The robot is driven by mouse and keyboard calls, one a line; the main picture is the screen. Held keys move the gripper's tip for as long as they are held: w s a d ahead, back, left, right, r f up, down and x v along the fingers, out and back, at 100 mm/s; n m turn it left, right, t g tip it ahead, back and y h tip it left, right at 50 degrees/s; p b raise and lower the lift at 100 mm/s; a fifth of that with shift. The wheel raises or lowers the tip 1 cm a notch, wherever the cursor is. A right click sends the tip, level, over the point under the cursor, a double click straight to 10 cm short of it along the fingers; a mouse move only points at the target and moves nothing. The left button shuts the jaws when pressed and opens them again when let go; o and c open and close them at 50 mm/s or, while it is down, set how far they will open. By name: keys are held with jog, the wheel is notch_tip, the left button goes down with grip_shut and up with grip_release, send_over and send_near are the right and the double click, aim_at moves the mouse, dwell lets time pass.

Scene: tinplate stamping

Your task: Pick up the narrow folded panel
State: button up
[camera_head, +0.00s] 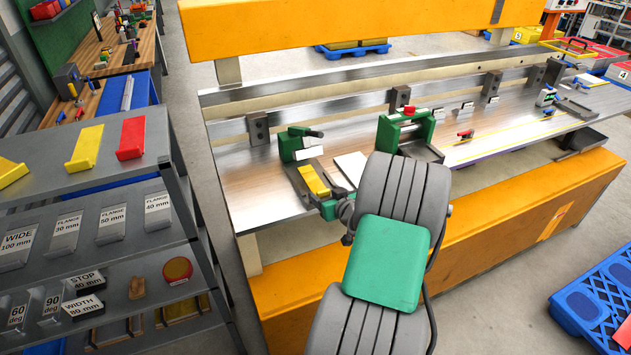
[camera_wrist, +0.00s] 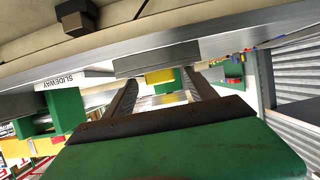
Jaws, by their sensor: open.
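I cannot tell for sure which piece is the narrow folded panel. A pale flat piece (camera_head: 350,167) lies on the press bench in the head view, just beyond my gripper. A yellow piece (camera_head: 313,180) sits in a holder to its left. My gripper is largely hidden behind my arm in the head view. In the wrist view my gripper (camera_wrist: 163,82) has its two dark fingers apart, with nothing seen held between them. Beyond the fingertips the wrist view shows a grey bar (camera_wrist: 157,59) and a yellow piece (camera_wrist: 160,76).
Green fixtures (camera_head: 296,146) and (camera_head: 404,128) stand on the bench (camera_head: 250,185), with a metal rail (camera_head: 330,103) behind. A grey shelf (camera_head: 120,170) with labelled parts stands at left. A blue pallet (camera_head: 597,305) lies at right. Grey floor shows between shelf and bench.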

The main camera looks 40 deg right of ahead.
jog(key=shift+w+f, duration=0.15)
jog(key=shift+w, duration=0.15)
grip_shut()
dwell(0.5)
